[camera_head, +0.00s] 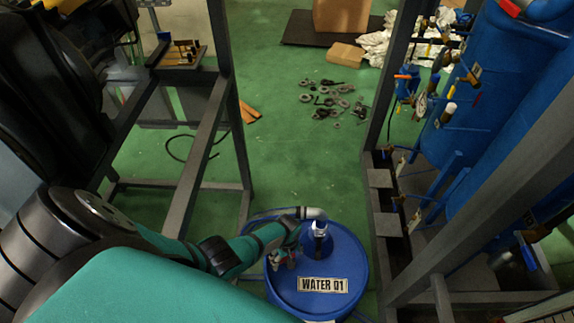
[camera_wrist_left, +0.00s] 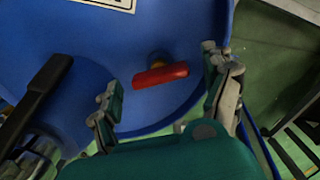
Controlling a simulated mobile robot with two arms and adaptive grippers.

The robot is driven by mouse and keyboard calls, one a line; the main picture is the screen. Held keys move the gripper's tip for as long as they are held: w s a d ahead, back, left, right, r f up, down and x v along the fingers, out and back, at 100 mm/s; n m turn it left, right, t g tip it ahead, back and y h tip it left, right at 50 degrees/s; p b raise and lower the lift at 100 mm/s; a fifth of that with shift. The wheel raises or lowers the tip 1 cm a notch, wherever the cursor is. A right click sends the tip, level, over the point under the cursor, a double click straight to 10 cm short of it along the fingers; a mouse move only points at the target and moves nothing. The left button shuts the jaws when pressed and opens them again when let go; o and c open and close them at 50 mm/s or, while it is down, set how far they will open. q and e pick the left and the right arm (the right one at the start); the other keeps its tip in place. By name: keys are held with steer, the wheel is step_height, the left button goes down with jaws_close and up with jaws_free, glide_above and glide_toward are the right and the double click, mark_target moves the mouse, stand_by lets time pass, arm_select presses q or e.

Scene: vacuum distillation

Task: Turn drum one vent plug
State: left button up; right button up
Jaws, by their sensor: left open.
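The blue drum marked "WATER 01" (camera_head: 345,262) stands on the floor at the bottom centre of the head view. Its blue top fills much of the left wrist view (camera_wrist_left: 190,25). The vent plug has a red bar handle (camera_wrist_left: 165,74) on a brassy stem on the drum top. My left gripper (camera_head: 284,256) is over the drum's left side. In the left wrist view, its open fingers (camera_wrist_left: 159,83) are on either side of the red handle, with visible gaps. Whether they are level with the handle is unclear. My right gripper is not in view.
A grey pipe elbow (camera_head: 312,213) and a fitting stand on the drum top. A black lever (camera_wrist_left: 38,95) shows left of the plug in the left wrist view. Grey steel frames (camera_head: 238,140) flank the drum. Loose metal parts (camera_head: 335,98) lie on the green floor behind.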

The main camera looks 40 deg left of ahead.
mark_target(287, 257)
arm_select(q)
step_height(287, 257, up, 12)
stand_by(0.9)
stand_by(0.4)
